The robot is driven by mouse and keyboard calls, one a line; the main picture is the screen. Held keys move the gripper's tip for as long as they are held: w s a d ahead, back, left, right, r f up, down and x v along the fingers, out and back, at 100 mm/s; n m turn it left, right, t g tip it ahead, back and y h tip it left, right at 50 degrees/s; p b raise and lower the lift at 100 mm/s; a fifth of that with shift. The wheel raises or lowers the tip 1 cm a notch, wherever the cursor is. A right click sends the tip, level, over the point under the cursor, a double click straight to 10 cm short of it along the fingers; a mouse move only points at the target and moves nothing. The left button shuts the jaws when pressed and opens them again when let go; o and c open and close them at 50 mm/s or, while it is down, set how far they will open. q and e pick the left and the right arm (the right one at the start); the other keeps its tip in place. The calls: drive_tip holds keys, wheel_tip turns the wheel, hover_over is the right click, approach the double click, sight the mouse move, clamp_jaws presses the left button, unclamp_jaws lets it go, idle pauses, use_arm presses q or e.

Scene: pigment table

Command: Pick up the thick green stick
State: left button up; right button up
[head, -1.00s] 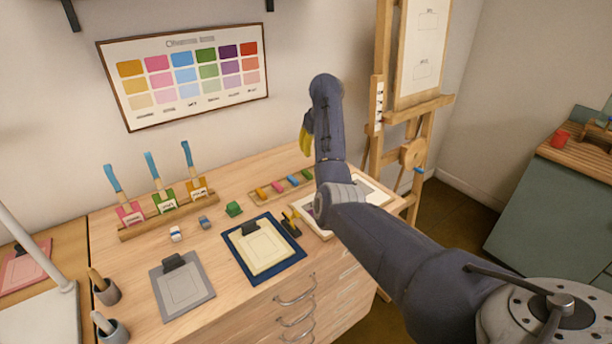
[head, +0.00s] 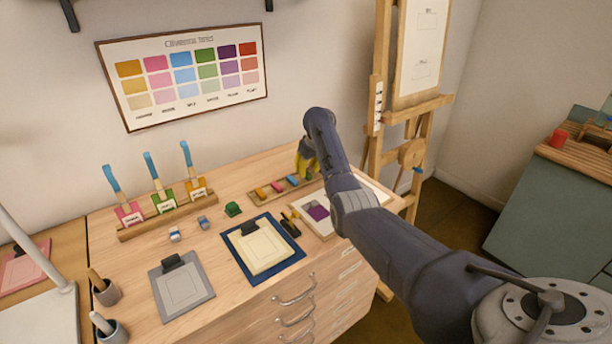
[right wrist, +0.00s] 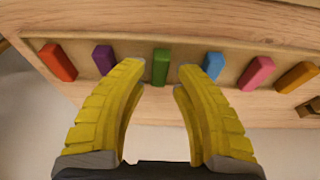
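The green stick (right wrist: 161,66) stands in a wooden tray, in the middle of a row of coloured sticks. In the right wrist view it shows between and just beyond the two yellow fingertips of my right gripper (right wrist: 160,73), with a gap on each side. The gripper is open and empty. In the head view my right gripper (head: 307,160) is over the right part of the tray (head: 256,197), close to the green stick (head: 309,176). My left gripper is not in view.
A purple stick (right wrist: 104,59) and a blue stick (right wrist: 213,65) flank the green one closely. Red, pink and orange sticks stand farther out. A framed sheet (head: 299,231) lies in front of the tray; an easel (head: 382,135) stands to the right.

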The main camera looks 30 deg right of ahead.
drive_tip(key=shift+x, duration=1.05)
clamp_jaws()
